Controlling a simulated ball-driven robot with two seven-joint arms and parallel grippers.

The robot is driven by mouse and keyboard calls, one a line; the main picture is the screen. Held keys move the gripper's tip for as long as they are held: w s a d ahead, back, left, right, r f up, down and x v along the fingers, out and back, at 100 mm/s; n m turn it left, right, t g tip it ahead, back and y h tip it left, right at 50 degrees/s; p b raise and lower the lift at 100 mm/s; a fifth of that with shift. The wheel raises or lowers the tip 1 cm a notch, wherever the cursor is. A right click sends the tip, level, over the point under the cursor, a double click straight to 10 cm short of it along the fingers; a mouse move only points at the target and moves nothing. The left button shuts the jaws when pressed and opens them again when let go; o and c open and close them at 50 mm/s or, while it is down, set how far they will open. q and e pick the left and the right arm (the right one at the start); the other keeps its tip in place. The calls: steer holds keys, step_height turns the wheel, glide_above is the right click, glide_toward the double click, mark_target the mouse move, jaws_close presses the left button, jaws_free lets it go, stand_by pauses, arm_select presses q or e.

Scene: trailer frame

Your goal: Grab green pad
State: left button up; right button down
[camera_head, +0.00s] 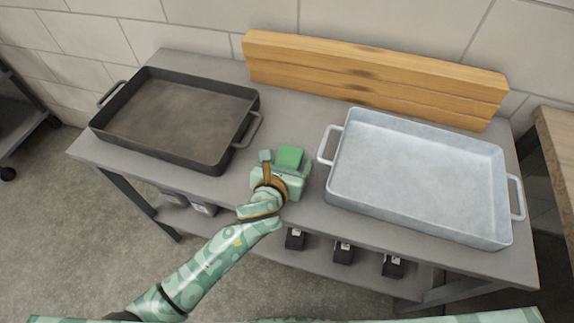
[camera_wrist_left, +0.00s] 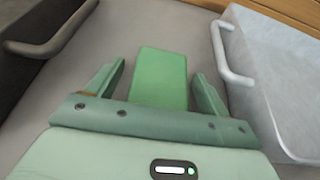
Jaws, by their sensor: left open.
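The green pad (camera_head: 290,157) lies on the grey table between two trays. In the left wrist view the green pad (camera_wrist_left: 160,78) is a flat green rectangle between the two fingers, with a gap on each side. Its near end is hidden behind the gripper body. My left gripper (camera_head: 282,160) is open over the table at the pad. In the left wrist view the left gripper (camera_wrist_left: 160,82) shows its fingers spread on either side of the pad, not closed on it. My right gripper is not in view.
A dark tray (camera_head: 218,163) with handles stands left of the pad, and a light metal tray (camera_head: 420,222) stands right. Wooden boards (camera_head: 370,72) stand at the table's back. Small black items (camera_head: 343,252) sit on the lower shelf.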

arm_select(q)
steer(key=shift+c, duration=0.7)
steer(key=c, duration=0.9)
